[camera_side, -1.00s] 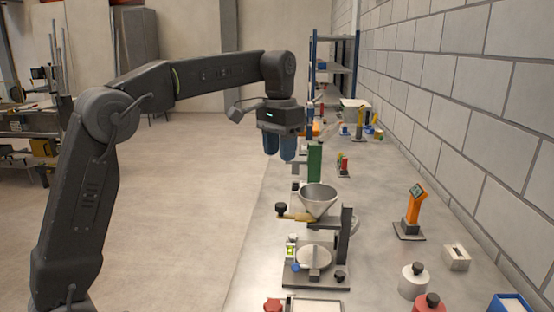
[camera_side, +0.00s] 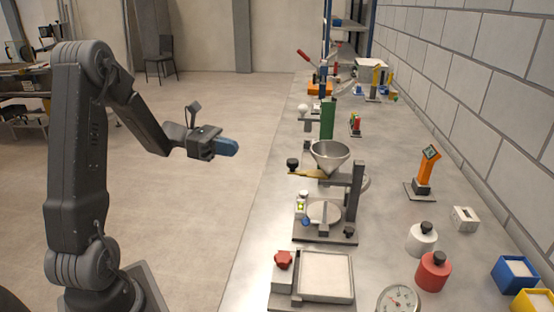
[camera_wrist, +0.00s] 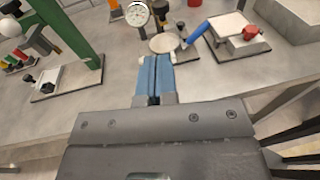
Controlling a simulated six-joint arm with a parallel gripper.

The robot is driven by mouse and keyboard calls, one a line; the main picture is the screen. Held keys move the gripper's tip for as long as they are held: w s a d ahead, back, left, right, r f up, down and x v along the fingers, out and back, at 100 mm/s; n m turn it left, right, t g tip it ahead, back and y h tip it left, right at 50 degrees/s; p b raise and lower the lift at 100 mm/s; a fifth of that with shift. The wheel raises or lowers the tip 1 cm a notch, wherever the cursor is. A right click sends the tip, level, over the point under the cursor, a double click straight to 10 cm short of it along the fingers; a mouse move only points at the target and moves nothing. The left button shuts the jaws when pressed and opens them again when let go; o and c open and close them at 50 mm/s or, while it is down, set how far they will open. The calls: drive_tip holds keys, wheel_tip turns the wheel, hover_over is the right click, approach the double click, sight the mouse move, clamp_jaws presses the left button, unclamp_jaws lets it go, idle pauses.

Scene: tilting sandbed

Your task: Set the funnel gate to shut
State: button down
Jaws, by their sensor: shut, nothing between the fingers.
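The metal funnel (camera_side: 330,155) sits on a dark stand (camera_side: 355,200) near the front edge of the bench. Under it a brass-coloured gate strip (camera_side: 312,174) sticks out to the left, ending in a black knob (camera_side: 293,163). How far the strip covers the funnel outlet cannot be told. My gripper (camera_side: 234,147) points right in the side view, left of the knob and clear of the bench. Its blue fingers are together and empty; they also show shut in the wrist view (camera_wrist: 154,62). I cannot make out the funnel in the wrist view.
Below the funnel are a round pan (camera_side: 322,212) and a blue knob (camera_side: 306,221). A sand tray (camera_side: 325,277) with a red knob (camera_side: 283,260) stands nearer. A green post (camera_side: 327,120) rises behind. White (camera_side: 421,240) and red (camera_side: 433,272) weights stand to the right.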

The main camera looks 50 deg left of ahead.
drive_tip(key=x, duration=1.2)
drive_tip(key=shift+w+d, duration=0.2)
drive_tip(key=shift+d, duration=0.05)
drive_tip(key=shift+r+x, duration=0.1)
drive_tip(key=shift+x, duration=0.6)
drive_tip(key=shift+r+x, duration=0.15)
drive_tip(key=shift+x, duration=0.5)
drive_tip(key=shift+w+a, duration=0.1)
drive_tip(key=shift+w, duration=0.15)
